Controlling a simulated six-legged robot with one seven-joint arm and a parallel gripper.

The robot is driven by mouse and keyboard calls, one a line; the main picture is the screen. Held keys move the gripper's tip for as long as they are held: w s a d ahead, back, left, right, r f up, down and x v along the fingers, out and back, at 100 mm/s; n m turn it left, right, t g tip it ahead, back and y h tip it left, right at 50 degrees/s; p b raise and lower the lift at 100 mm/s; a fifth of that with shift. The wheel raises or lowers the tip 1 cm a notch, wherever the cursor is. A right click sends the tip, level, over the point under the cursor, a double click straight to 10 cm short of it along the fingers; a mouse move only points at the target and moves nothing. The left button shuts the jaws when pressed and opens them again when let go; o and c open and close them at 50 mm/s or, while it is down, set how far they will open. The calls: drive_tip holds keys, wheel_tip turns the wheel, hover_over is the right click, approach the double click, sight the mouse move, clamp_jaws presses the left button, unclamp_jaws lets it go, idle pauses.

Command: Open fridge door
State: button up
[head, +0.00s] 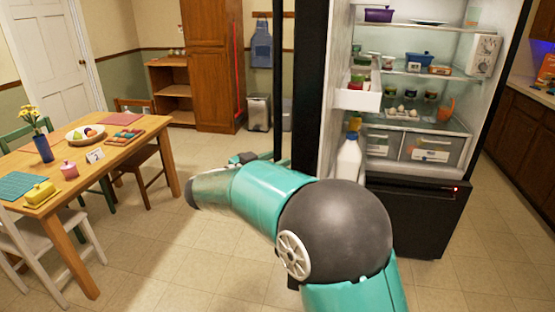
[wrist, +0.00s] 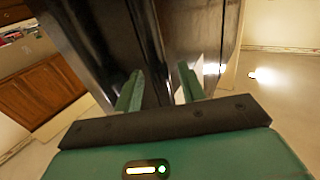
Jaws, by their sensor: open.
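The black fridge (head: 425,215) stands right of centre in the head view, its upper compartment open to view. Its dark door (head: 309,70) is swung well out to the left, with a white milk jug (head: 348,158) and other items in its inner racks. The long dark handle (head: 278,75) stands off the door's outer side. My gripper (wrist: 160,85) is open, its two green fingers pointing at the dark door surfaces in the wrist view. In the head view it is largely hidden behind my arm, near the handle's lower end. Whether it touches the handle I cannot tell.
A wooden dining table (head: 128,152) with flowers, fruit and dishes stands at the left, with chairs around it. A wooden cabinet (head: 211,75) and a bin (head: 258,112) stand behind. A counter (head: 525,140) is at the right. Tiled floor between table and fridge is free.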

drive_tip(key=v, duration=1.2)
drive_tip(key=shift+a, duration=0.15)
drive_tip(key=w+d+r+n+t+y, duration=0.2)
drive_tip(key=r+n+t+y, duration=0.15)
drive_tip(key=r+y, duration=0.25)
drive_tip(key=w+d+r+n+t+y, duration=0.2)
drive_tip(key=r+n+t+y, duration=0.15)
drive_tip(key=r+y, duration=0.2)
drive_tip(key=s+d+f+n+g+y, duration=0.2)
drive_tip(key=s+d+f+y, duration=0.1)
drive_tip(key=s, duration=0.4)
drive_tip(key=s+d+f+n+g+y, duration=0.3)
drive_tip(key=s, duration=0.4)
drive_tip(key=shift+s+f+g, duration=0.3)
drive_tip(key=shift+s, duration=0.1)
drive_tip(key=s+d+f+g+h, duration=0.1)
drive_tip(key=s+d+f+g, duration=0.1)
drive_tip(key=s, duration=0.3)
drive_tip(key=s+d+f+m+g+h, duration=0.1)
drive_tip(key=s+d+f+g, duration=0.1)
drive_tip(key=s+d+f, duration=0.3)
drive_tip(key=s+d+f+g+h, duration=0.1)
drive_tip(key=s+d+f+g, duration=0.1)
drive_tip(key=s, duration=0.5)
drive_tip(key=shift+s+d+f+g, duration=0.15)
drive_tip(key=shift+d+f+g, duration=0.15)
drive_tip(key=shift+d+f, duration=0.65)
drive_tip(key=shift+c, duration=0.4)
drive_tip(key=shift+r, duration=0.1)
